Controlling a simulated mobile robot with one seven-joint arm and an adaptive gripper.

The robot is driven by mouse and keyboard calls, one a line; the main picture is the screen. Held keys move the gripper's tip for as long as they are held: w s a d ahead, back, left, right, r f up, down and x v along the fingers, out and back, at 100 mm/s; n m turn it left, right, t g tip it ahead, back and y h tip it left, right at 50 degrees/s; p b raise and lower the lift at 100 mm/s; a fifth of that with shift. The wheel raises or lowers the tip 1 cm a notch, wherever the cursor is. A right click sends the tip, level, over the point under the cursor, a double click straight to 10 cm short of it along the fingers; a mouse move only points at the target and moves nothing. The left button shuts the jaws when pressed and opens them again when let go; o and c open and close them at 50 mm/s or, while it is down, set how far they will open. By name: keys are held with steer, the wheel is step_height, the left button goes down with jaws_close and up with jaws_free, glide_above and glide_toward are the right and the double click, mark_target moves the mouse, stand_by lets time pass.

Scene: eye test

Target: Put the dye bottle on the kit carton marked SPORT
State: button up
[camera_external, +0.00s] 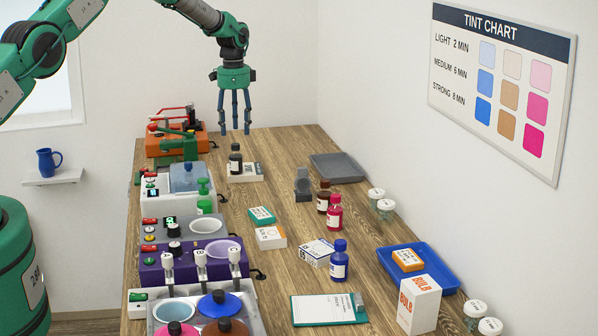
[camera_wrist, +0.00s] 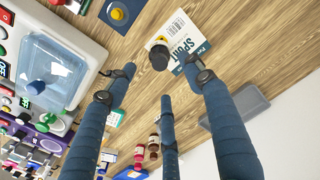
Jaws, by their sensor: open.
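A white and teal carton marked SPORT (camera_wrist: 182,42) lies flat on the table; in the external view the carton (camera_external: 250,172) is near the back. A dark bottle with a black cap (camera_external: 235,160) stands upright at the carton's left end and appears to rest on it; its cap also shows in the wrist view (camera_wrist: 160,58). My gripper (camera_external: 235,130) is open and empty, above the table's far end, behind and higher than this bottle. Its three fingers (camera_wrist: 163,76) are spread apart in the wrist view, touching nothing.
A brown bottle (camera_external: 323,198), a red bottle (camera_external: 334,214) and a blue bottle (camera_external: 339,263) stand further forward. Machines (camera_external: 178,190) line the left side. A grey tray (camera_external: 338,167) and a blue tray (camera_external: 437,268) lie right. Bare wood surrounds the SPORT carton's right side.

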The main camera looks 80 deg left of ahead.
steer(key=w+d+r+t+y, duration=0.1)
steer(key=d+r+t, duration=0.1)
steer(key=d+r, duration=2.6)
steer(key=s+d+r+t, duration=0.1)
steer(key=s+d+r, duration=0.4)
steer(key=d, duration=0.4)
steer(key=s+d+r, duration=0.5)
steer(key=d, duration=0.4)
steer(key=s+d+f+t, duration=0.1)
steer(key=s+d, duration=0.9)
steer(key=s, duration=0.3)
steer(key=s+d+f+n+t+h, duration=0.1)
steer(key=s+d, duration=0.9)
steer(key=s, duration=0.4)
steer(key=shift+n+t, duration=0.3)
steer(key=shift+s, duration=0.1)
step_height(320, 180, down, 12)
steer(key=b, duration=1.2)
